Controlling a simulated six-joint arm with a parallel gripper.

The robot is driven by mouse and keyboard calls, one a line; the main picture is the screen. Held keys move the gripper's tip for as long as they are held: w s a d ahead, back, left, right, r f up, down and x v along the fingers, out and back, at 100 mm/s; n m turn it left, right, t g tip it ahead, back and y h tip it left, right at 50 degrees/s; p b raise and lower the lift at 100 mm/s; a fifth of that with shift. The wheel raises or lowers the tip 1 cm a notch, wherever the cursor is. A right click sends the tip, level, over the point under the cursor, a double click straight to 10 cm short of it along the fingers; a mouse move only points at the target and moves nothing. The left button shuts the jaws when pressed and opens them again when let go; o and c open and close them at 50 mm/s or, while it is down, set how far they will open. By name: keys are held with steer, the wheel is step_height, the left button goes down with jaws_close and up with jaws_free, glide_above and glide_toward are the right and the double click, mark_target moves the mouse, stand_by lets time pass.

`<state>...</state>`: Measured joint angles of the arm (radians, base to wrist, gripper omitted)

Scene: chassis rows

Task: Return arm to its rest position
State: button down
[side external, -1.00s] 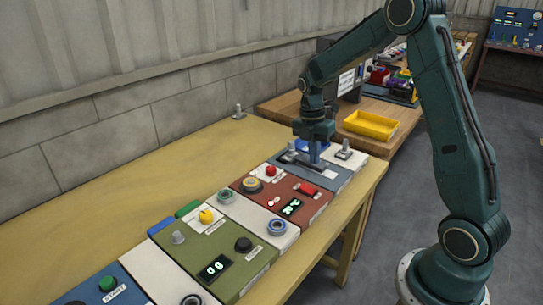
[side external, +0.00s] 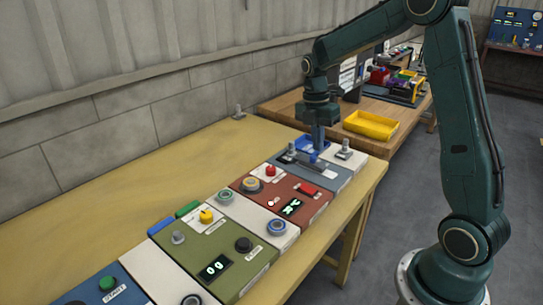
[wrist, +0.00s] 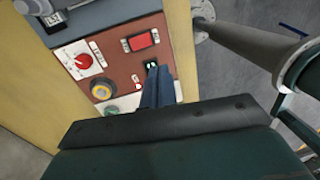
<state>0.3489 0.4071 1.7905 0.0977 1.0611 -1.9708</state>
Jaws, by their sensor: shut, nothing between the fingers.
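My gripper (side external: 318,146) points down above the blue-grey panel (side external: 335,178) at the far end of the chassis row. Its blue fingers look closed together, with nothing between them. In the wrist view the fingers (wrist: 157,84) show side by side in front of the red-brown panel (wrist: 118,72). That panel also shows in the side view (side external: 300,214), with a red rocker switch (side external: 304,189), a yellow-ringed knob (side external: 251,184) and a small lit display (side external: 291,208). The gap between my fingertips and the panel is hard to judge.
A green panel (side external: 248,257) and a blue panel (side external: 130,290) lie nearer the camera. A yellow tray (side external: 371,124) stands on the wooden bench behind. The yellow table's left side (side external: 120,205) is clear.

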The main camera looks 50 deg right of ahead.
steer(key=s+a+r+m+t, duration=0.3)
steer(key=s+a+r+m, duration=0.3)
steer(key=s+a+m, duration=0.2)
steer(key=s+a+r+m+t, duration=0.4)
steer(key=s+a+m, duration=0.3)
steer(key=s, duration=0.6)
steer(key=r+m, duration=0.1)
steer(key=m, duration=0.1)
steer(key=shift+a+r+m, duration=0.3)
steer(key=shift+a+r, duration=0.05)
steer(key=shift+a, duration=0.05)
